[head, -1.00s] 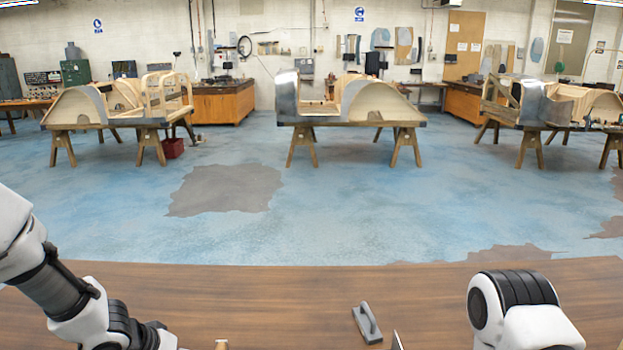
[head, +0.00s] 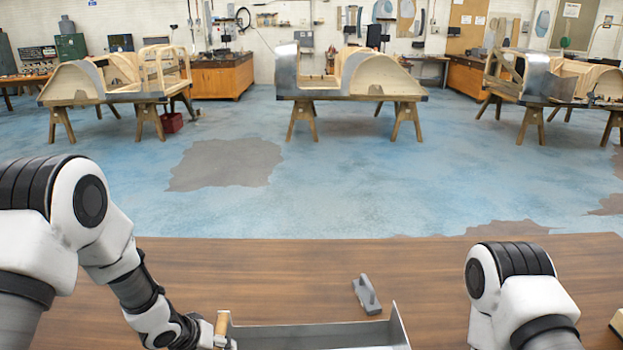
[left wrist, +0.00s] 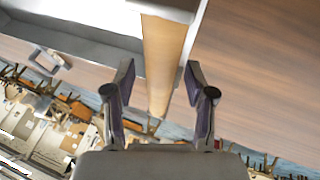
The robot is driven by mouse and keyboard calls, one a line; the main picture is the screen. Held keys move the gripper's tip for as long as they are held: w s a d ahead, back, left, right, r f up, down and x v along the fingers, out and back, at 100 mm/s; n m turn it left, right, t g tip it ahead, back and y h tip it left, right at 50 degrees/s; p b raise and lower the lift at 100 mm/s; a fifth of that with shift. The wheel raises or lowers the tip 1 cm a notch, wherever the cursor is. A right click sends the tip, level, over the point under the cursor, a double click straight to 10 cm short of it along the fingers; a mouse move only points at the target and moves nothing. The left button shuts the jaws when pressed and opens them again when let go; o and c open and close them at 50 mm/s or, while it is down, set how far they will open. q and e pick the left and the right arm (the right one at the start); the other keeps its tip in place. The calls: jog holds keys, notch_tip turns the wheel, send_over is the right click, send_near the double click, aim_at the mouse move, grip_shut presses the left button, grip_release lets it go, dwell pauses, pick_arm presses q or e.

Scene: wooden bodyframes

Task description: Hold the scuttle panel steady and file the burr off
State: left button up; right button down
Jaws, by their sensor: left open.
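The scuttle panel (head: 320,337) is a grey sheet-metal piece with upturned ends, cut off by the bottom of the head view. A wooden strip (head: 222,323) runs along its left end. In the left wrist view the panel (left wrist: 85,42) lies left of the strip (left wrist: 163,60). My left gripper (left wrist: 158,80) is open, its fingers on either side of the strip; contact cannot be told. In the head view this gripper (head: 221,341) is at the panel's left end. A grey tool with a raised handle (head: 367,294), possibly the file, lies behind the panel. My right gripper is out of view.
The brown wooden table (head: 280,270) is mostly clear behind the panel. A pale block with a dark base (head: 618,322) is at the right edge. Wooden bodyframes on trestles (head: 360,85) stand far off across the blue floor.

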pick_arm(q)
jog(key=shift+c, duration=0.4)
grip_shut()
jog(key=shift+r, duration=0.1)
jog(key=shift+d, duration=0.65)
jog(key=shift+s, duration=0.1)
dwell(1.3)
